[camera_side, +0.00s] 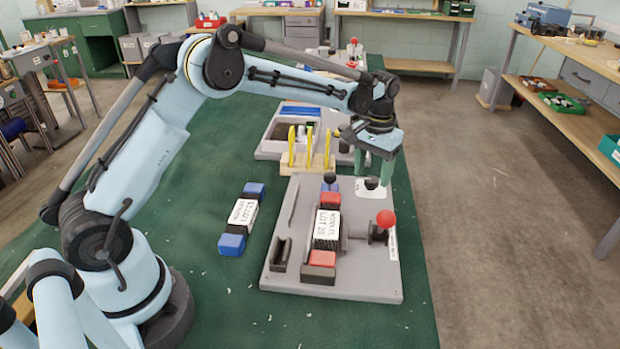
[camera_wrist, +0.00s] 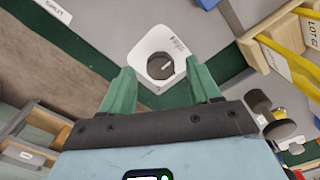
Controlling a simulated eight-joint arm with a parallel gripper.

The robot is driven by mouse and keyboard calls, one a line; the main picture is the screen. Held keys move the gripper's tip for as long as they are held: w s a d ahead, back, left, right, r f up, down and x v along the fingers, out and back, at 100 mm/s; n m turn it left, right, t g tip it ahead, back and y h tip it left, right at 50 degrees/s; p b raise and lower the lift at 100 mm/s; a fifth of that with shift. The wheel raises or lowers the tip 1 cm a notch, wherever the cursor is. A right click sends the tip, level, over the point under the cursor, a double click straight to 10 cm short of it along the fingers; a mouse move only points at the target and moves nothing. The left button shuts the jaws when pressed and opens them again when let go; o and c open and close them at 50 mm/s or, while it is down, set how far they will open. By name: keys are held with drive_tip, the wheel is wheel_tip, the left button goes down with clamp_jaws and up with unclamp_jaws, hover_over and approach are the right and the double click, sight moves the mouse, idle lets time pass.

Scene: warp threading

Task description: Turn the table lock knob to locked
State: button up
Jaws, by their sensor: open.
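The lock knob (camera_side: 372,183) is a small dark round knob on a white plate (camera_side: 359,190) at the far right corner of the grey board. My gripper (camera_side: 374,170) has green fingers pointing down, above the knob in the side view. In the wrist view my gripper (camera_wrist: 161,72) is open, with one finger on each side of the knob. Nothing is held. I cannot tell whether the fingers touch the knob.
The grey board (camera_side: 340,291) also bears a red-ended labelled block (camera_side: 326,230) and a red ball handle (camera_side: 386,218). A blue-ended block (camera_side: 241,215) lies to its left. Yellow tools (camera_side: 309,146) stand in a wooden rack (camera_wrist: 262,50) close behind. Open floor lies right of the green table.

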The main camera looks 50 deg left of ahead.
drive_tip(key=shift+f, duration=0.7)
drive_tip(key=shift+c, duration=0.4)
drive_tip(key=c, duration=1)
drive_tip(key=shift+o, duration=0.2)
